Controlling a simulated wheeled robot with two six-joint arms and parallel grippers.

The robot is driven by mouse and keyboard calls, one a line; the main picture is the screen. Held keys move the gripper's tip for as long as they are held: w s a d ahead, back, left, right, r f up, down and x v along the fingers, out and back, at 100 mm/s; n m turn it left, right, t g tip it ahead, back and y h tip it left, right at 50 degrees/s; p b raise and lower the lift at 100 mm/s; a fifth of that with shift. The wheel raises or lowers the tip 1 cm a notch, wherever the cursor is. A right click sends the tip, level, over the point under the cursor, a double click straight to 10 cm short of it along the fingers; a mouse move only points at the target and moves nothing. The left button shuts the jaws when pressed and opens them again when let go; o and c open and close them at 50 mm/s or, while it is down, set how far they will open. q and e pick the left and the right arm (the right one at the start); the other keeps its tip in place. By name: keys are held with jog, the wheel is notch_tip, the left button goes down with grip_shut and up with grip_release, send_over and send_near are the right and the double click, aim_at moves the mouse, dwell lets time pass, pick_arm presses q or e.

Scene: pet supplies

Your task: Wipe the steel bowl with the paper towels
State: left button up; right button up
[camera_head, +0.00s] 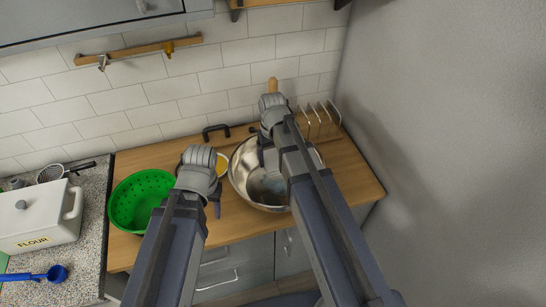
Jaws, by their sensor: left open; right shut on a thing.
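The steel bowl (240,176) stands on the wooden counter, partly covered by my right arm. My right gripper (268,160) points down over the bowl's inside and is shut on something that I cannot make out. No paper towels can be told apart in this view; the arm hides part of the bowl. My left gripper (216,208) is open, between the green colander and the bowl, over the counter.
A green colander (140,200) stands left of my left gripper. A yellow-rimmed item (222,162) sits behind it. A white flour box (38,222) and a blue scoop (56,273) lie left. A wall closes the right side.

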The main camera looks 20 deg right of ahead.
aim_at(273, 158)
jog(key=shift+f+b, duration=0.3)
jog(key=shift+f, duration=0.35)
jog(key=shift+w+d+f+b, duration=0.15)
jog(key=shift+f+b, duration=0.6)
jog(key=shift+f, duration=0.1)
jog(key=shift+f+b, duration=0.6)
jog(key=shift+b, duration=0.05)
pick_arm(q)
notch_tip(273, 158, down, 7)
jog(key=b, duration=0.3)
jog(key=shift+w+d, duration=0.1)
pick_arm(e)
notch_tip(273, 158, down, 3)
pick_arm(q)
notch_tip(273, 158, up, 10)
jog(key=p, duration=1)
pick_arm(e)
jog(key=r, duration=0.3)
jog(key=s+r, duration=0.1)
jog(key=r, duration=0.2)
jog(key=s+r, duration=0.1)
jog(key=r, duration=0.3)
jog(key=shift+a, duration=0.3)
pick_arm(q)
notch_tip(273, 158, down, 7)
jog(key=b, duration=0.7)
pick_arm(e)
notch_tip(273, 158, down, 7)
jog(key=shift+f, duration=0.1)
